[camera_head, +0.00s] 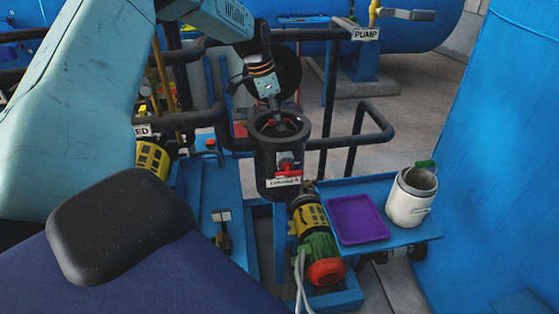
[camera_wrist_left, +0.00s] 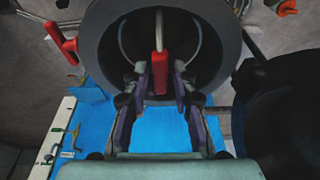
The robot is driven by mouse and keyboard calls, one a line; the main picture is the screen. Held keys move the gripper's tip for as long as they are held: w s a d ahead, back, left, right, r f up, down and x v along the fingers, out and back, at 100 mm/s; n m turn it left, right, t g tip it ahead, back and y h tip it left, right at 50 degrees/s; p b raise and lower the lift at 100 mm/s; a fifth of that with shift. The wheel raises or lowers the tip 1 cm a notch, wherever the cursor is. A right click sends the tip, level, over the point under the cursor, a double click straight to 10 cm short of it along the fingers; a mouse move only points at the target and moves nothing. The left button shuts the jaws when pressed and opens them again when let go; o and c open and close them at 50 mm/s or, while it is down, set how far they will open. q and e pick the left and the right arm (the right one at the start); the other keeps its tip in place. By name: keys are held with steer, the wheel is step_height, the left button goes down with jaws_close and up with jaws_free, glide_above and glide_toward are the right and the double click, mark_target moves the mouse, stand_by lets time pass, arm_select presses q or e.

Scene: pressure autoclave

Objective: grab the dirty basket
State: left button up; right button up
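My left gripper (camera_head: 277,114) reaches down to the open mouth of a dark upright cylinder (camera_head: 268,160) with a white label, in the middle of the head view. In the left wrist view its fingers (camera_wrist_left: 160,68) are apart, on either side of a red handle (camera_wrist_left: 160,72). A gap shows between the handle and each finger. A thin pale bail (camera_wrist_left: 124,35) curves inside the dark cylinder's mouth (camera_wrist_left: 98,40), seemingly joined to the handle. The basket body is hidden inside. My right gripper is in neither view.
A purple tray (camera_head: 357,219) and a white round container (camera_head: 410,200) stand on a blue shelf (camera_head: 403,237) to the right. Dark pipes (camera_head: 350,141) run behind and beside the cylinder. A yellow and green pump (camera_head: 316,235) sits below it. A large blue tank (camera_head: 495,160) bounds the right.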

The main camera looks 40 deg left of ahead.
arm_select(q)
steer(key=shift+a, duration=0.1)
jaws_close()
steer(key=shift+r, duration=0.1)
stand_by(0.5)
